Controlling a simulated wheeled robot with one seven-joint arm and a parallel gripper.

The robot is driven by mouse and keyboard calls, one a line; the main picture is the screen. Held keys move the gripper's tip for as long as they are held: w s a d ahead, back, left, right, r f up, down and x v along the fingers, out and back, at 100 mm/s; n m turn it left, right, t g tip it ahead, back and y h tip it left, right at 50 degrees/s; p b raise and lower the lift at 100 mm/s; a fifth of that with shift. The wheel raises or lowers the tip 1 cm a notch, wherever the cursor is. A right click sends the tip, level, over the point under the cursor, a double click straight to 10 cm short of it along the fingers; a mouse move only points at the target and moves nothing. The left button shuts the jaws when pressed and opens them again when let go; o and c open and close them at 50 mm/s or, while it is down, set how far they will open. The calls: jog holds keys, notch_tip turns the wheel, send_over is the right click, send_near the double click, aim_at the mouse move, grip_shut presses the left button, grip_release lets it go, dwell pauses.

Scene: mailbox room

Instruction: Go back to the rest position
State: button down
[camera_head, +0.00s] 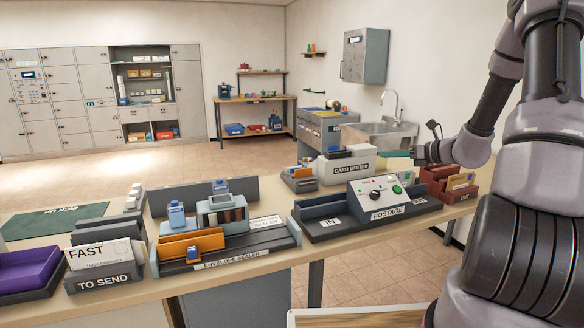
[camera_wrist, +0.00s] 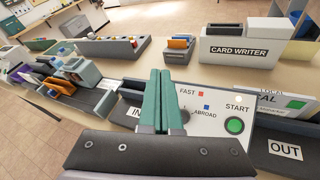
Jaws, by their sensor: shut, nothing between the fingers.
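My gripper (camera_wrist: 158,85) shows in the wrist view as two green fingers pressed together, with nothing between them. It is above the postage machine, whose panel (camera_wrist: 215,112) has a green START button (camera_wrist: 234,125) and a dial partly hidden by the fingers.
The envelope sealer (camera_head: 235,264), the TO SEND holder (camera_head: 104,281) and a purple tray (camera_head: 28,270) stand on the table to the left. The card writer (camera_head: 350,169) stands behind the postage machine. A red OUT rack (camera_head: 464,198) is at the right. Open floor lies beyond.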

jog(key=s+a+r+n+g+h, duration=0.1)
jog(key=s+a+r+n+g, duration=0.2)
jog(key=s+a+r+n, duration=0.4)
jog(key=s+a+r+n+g+h, duration=0.1)
jog(key=s+a+r+n+g, duration=0.3)
jog(key=s+n, duration=0.5)
jog(key=s+d+r+n+t+h, duration=0.1)
jog(key=s+r+n+h, duration=0.2)
jog(key=s, duration=0.4)
jog(key=s+d+r+n+t+h, duration=0.1)
jog(key=s+r+n+t+h, duration=0.1)
jog(key=s+r+n, duration=0.3)
jog(key=s+n+h, duration=0.1)
jog(key=s+n, duration=0.1)
jog(key=s, duration=0.1)
jog(key=shift+s+d+r+t, duration=0.15)
jog(key=shift+d+r+t, duration=0.15)
jog(key=shift+d+r, duration=0.05)
